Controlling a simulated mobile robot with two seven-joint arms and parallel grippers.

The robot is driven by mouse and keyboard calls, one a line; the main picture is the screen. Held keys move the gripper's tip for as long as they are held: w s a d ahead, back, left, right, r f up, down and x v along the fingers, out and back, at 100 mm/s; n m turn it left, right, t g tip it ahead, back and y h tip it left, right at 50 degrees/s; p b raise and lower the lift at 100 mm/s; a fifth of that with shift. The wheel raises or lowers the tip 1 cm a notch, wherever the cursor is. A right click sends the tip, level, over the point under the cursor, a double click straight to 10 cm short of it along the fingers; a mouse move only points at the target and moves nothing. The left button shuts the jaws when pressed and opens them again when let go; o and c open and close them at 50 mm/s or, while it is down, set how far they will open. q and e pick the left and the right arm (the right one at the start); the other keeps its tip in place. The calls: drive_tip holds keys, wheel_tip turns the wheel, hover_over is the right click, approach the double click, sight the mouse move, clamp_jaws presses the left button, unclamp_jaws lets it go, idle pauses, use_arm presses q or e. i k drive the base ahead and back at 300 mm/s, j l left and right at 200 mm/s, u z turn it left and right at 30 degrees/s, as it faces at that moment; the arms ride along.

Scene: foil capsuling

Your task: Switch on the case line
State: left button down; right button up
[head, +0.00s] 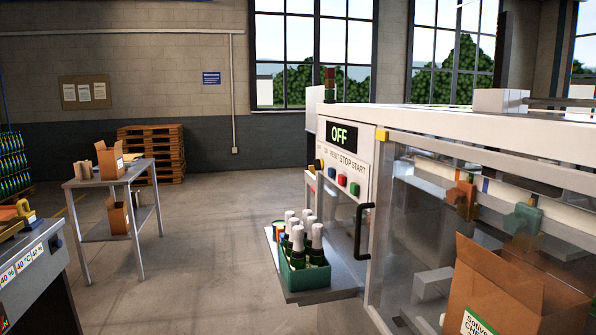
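The case line is the white-framed machine (480,120) with clear panels on the right of the head view. Its display (343,136) reads OFF in green on black. Below it is a row of controls under labels that seem to read ON, RESET, STOP and START. A dark knob (319,164) with a yellow surround is at the left. A blue button (331,173), a red button (342,181) and a green button (354,188) follow to the right. The knob's setting is too small to tell. Neither gripper is in view.
A black door handle (361,232) sticks out below the panel. A green crate (305,278) of foil-topped bottles stands on a ledge in front. An open cardboard box (520,290) is at lower right. A metal table (90,182) stands left; the middle floor is clear.

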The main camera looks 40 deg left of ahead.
sight(318, 164)
drive_tip(key=u, duration=1.05)
drive_tip(key=i+j+z, duration=0.1)
drive_tip(key=i+j, duration=0.65)
drive_tip(key=j, duration=0.15)
drive_tip(key=i+j+z, duration=0.15)
drive_tip(key=i+j, duration=0.2)
drive_tip(key=i+j+z, duration=0.1)
drive_tip(key=i+j, duration=0.25)
drive_tip(key=j, duration=0.25)
drive_tip(key=i+j, duration=0.3)
drive_tip(key=j, duration=0.25)
drive_tip(key=i+j+z, duration=0.15)
drive_tip(key=i+j, duration=0.2)
drive_tip(key=j, duration=0.15)
drive_tip(key=i+j+z, duration=0.1)
drive_tip(key=i+j, duration=0.2)
drive_tip(key=j, duration=0.3)
drive_tip(key=i+j, duration=0.25)
drive_tip(key=j, duration=0.35)
drive_tip(key=i+l+z, duration=0.05)
